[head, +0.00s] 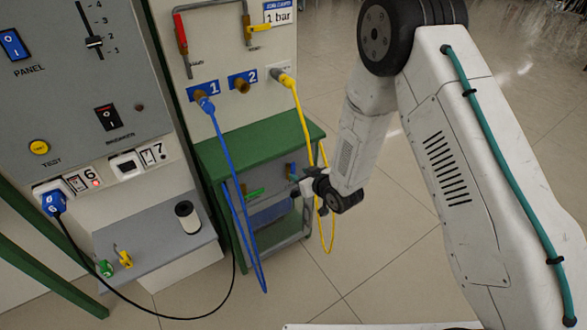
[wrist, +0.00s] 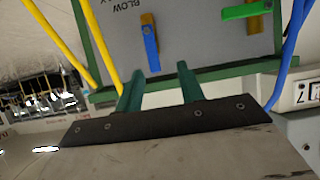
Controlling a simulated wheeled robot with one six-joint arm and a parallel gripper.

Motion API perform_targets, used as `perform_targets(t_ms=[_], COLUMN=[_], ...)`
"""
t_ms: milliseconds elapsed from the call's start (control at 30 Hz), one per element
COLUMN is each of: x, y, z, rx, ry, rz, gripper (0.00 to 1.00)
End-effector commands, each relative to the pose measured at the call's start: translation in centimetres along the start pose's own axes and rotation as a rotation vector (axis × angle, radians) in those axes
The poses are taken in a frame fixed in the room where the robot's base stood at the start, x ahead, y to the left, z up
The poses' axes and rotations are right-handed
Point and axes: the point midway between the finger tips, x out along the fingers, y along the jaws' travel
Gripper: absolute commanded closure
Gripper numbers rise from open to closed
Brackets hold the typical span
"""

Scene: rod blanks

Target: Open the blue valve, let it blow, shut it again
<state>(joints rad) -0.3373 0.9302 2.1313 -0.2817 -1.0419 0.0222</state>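The blue valve (wrist: 151,42) is a narrow blue handle with brass-coloured metal at it, on a grey panel near the upside-down word BLOW in the wrist view. Its handle runs up and down in the picture. In the head view the blue valve (head: 290,171) is small, beside my gripper (head: 304,184). In the wrist view my gripper (wrist: 158,72) shows two teal fingers spread apart with nothing between them. The fingertips point toward the blue valve, which lines up with the gap. I cannot tell the remaining distance; no contact shows.
A green-handled valve (wrist: 247,11) sits right of the blue one in the wrist view. A yellow hose (head: 303,120) hangs close to my gripper, and a blue hose (head: 228,150) hangs left. The green-topped cabinet (head: 255,143) holds the panel. Floor (head: 385,240) beside it is clear.

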Motion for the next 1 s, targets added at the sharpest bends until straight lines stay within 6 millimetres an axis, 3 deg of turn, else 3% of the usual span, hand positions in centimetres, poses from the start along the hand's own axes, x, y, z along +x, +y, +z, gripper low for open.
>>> perform_targets(t_ms=[167, 600, 1000], x=[0.2, 6.5, 7.3], y=[1.3, 1.4, 1.2], z=[-1.1, -1.4, -1.5], rx=[0.008, 0.008, 0.008], ry=[0.062, 0.061, 0.059], rz=[0.013, 0.014, 0.012], gripper=[0.62, 0.62, 0.65])
